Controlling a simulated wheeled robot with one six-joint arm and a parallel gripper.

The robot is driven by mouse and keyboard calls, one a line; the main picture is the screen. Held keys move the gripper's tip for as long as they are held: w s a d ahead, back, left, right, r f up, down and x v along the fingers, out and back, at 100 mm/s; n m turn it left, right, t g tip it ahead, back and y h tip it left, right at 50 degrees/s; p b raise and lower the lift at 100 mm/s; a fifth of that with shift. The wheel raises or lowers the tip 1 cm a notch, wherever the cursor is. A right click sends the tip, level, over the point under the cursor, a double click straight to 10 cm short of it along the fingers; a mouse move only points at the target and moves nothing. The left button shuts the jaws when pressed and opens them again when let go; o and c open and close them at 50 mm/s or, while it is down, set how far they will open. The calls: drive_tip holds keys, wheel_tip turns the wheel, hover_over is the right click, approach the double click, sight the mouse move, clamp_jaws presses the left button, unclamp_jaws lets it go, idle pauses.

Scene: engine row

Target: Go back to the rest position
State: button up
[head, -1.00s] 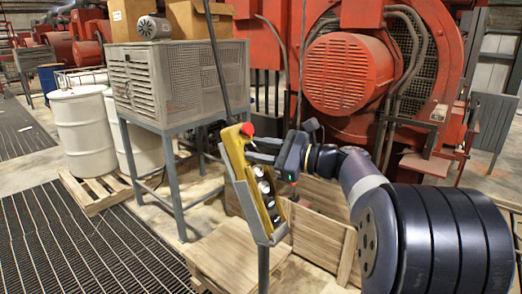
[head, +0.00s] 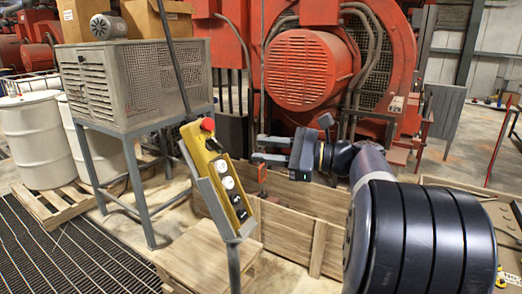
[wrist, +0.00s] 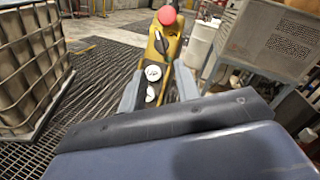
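My gripper (head: 256,149) is open and empty in the head view, its two fingers pointing left. It hangs to the right of a yellow control pendant (head: 207,150) with a red button (head: 207,125) on top and several round knobs on its face. The pendant sits tilted in a grey holder on a post (head: 233,262), and a gap shows between it and my fingers. In the wrist view, my two spread fingers (wrist: 158,90) frame the pendant (wrist: 166,42), which stands ahead of them with its red button (wrist: 167,15) at the top.
A wooden crate (head: 286,232) lies below my gripper. A large red engine (head: 310,70) stands behind. A grey vented cabinet on legs (head: 127,80) and white drums (head: 32,140) stand at left. A caged tank (wrist: 32,68) shows in the wrist view. Grated floor (head: 60,255) is clear at front left.

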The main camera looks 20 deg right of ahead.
sight(219, 144)
drive_tip(key=shift+w+a, duration=0.1)
drive_tip(key=p+x, duration=0.1)
drive_tip(key=x, duration=0.9)
drive_tip(key=shift+w+a+p, duration=0.2)
drive_tip(key=shift+p, duration=0.1)
